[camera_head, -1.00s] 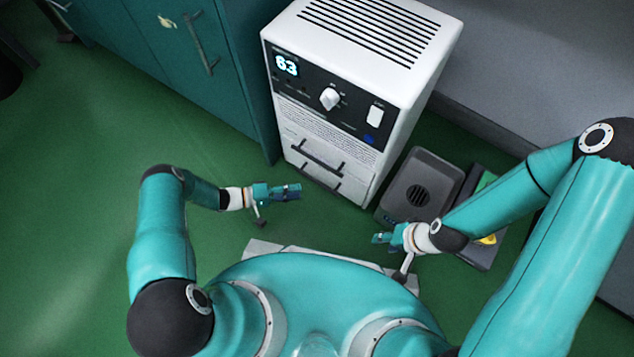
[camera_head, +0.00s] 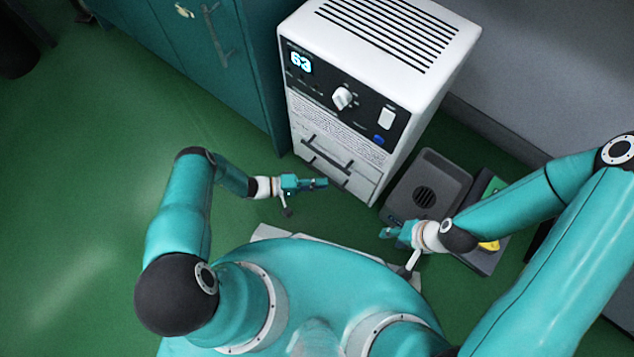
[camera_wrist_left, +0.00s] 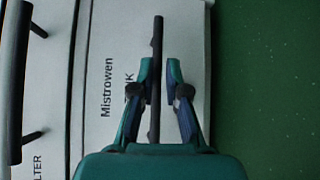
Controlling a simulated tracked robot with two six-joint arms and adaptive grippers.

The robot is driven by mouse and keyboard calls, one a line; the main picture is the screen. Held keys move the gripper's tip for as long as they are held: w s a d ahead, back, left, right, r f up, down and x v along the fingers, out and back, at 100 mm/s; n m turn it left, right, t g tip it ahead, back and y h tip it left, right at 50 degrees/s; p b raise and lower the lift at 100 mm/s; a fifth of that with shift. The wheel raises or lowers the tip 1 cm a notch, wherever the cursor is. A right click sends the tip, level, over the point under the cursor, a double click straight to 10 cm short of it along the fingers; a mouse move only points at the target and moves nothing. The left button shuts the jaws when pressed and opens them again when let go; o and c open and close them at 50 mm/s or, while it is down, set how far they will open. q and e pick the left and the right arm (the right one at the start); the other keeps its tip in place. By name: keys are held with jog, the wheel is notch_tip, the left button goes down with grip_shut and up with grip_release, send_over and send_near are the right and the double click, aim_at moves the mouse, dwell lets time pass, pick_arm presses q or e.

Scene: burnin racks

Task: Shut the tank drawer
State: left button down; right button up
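The white machine (camera_head: 350,170) stands ahead with two dark bar handles on its lower front. The tank drawer's front (camera_wrist_left: 118,60), with partly hidden lettering, fills the middle of the left wrist view. Its dark handle (camera_wrist_left: 157,45) crosses between the fingers of my left gripper (camera_wrist_left: 160,80). These fingers are apart, one on each side of the bar, with a gap visible on the right. In the head view my left gripper (camera_head: 318,183) is at the lower front of the machine. How far the drawer stands out is unclear. My right gripper (camera_head: 386,232) hangs away from the machine, its fingers too small to read.
The filter panel's handle (camera_wrist_left: 18,80) is left in the wrist view. A teal cabinet (camera_head: 255,80) stands left of the machine. A grey box (camera_head: 430,180) and a dark case with a yellow item (camera_head: 489,246) lie to its right. Green floor is free at left.

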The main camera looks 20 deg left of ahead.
pick_arm(q)
jog(key=shift+f, duration=0.25)
jog(key=c, duration=1.2)
grip_release()
jog(key=shift+r, duration=0.1)
jog(key=shift+r, duration=0.1)
notch_tip(320, 180, up, 10)
jog(key=shift+f, duration=0.2)
